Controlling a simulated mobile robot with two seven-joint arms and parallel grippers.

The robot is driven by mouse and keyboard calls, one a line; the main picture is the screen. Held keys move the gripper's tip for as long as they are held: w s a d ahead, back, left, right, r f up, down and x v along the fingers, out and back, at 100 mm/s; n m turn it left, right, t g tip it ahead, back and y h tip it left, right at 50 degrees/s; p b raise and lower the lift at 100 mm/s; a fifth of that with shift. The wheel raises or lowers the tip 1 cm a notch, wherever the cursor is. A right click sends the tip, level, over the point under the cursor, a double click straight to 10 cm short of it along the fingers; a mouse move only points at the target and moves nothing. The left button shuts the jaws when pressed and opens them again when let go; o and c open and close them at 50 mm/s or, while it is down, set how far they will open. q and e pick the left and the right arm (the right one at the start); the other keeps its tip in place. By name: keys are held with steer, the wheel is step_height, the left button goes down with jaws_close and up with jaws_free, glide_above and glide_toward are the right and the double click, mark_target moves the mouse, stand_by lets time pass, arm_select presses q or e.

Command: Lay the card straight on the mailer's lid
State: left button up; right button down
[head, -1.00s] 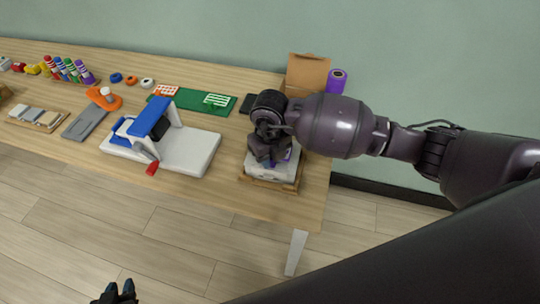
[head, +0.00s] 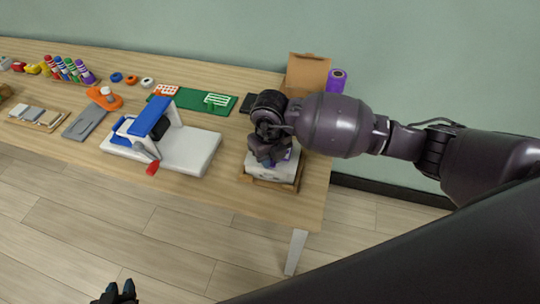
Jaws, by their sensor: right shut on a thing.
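My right gripper (head: 268,160) points down over a white block-like item (head: 283,173) with purple marks, in a shallow wooden tray (head: 270,186) at the table's right end. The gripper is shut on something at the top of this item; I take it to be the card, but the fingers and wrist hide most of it. I cannot tell card from mailer lid here, nor how straight the card lies. My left gripper (head: 119,291) is at the bottom edge, below the table's front edge, with its two fingertips apart and nothing between them.
Behind my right wrist stand an open brown cardboard box (head: 307,72) and a purple roll (head: 337,80). A white-and-blue press with a red-tipped handle (head: 153,168) stands left of the tray. A green mat (head: 190,100) lies behind it. Bare table separates press and tray.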

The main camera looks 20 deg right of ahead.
steer(key=shift+f, duration=0.5)
steer(key=c, duration=1.1)
jaws_free()
steer(key=shift+o, duration=1)
step_height(320, 180, up, 11)
steer(key=shift+f, duration=0.1)
steer(key=shift+s, duration=0.1)
